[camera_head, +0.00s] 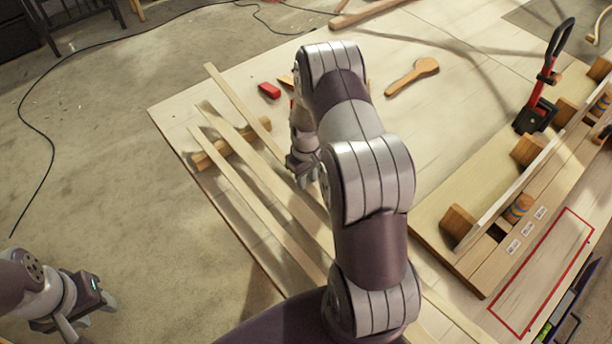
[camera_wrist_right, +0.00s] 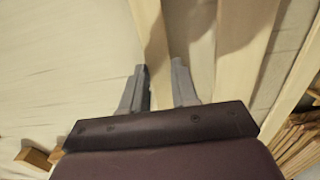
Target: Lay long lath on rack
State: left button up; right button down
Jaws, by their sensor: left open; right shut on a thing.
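Several long pale laths lie side by side at the left of the table: an upper one (camera_head: 235,95), a middle one (camera_head: 240,142) and a lower one (camera_head: 245,193). A short wooden bar (camera_head: 217,154) runs crosswise beneath them. My right gripper (camera_head: 304,178) is down at the laths, partly hidden by my arm. In the right wrist view, its fingers (camera_wrist_right: 158,75) are shut on a lath (camera_wrist_right: 150,32), apparently the upper one; a wider lath (camera_wrist_right: 245,45) lies beside it. My left gripper (camera_head: 90,318) is open and empty over the floor. I cannot tell which part is the rack.
A bench with wooden blocks (camera_head: 457,223) and an upright strip (camera_head: 510,195) stands at the right, with a red and black clamp (camera_head: 537,112). A red-outlined area (camera_head: 540,275) lies in front. A wooden paddle (camera_head: 413,75) and red block (camera_head: 269,90) lie on the table.

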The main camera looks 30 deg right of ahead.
jog(key=shift+f, duration=0.35)
jog(key=c, duration=0.6)
grip_release()
jog(key=shift+r, duration=0.15)
jog(key=shift+r+p, duration=2.15)
jog(key=shift+r, duration=0.75)
notch_tip(320, 180, up, 7)
jog(key=p, duration=0.5)
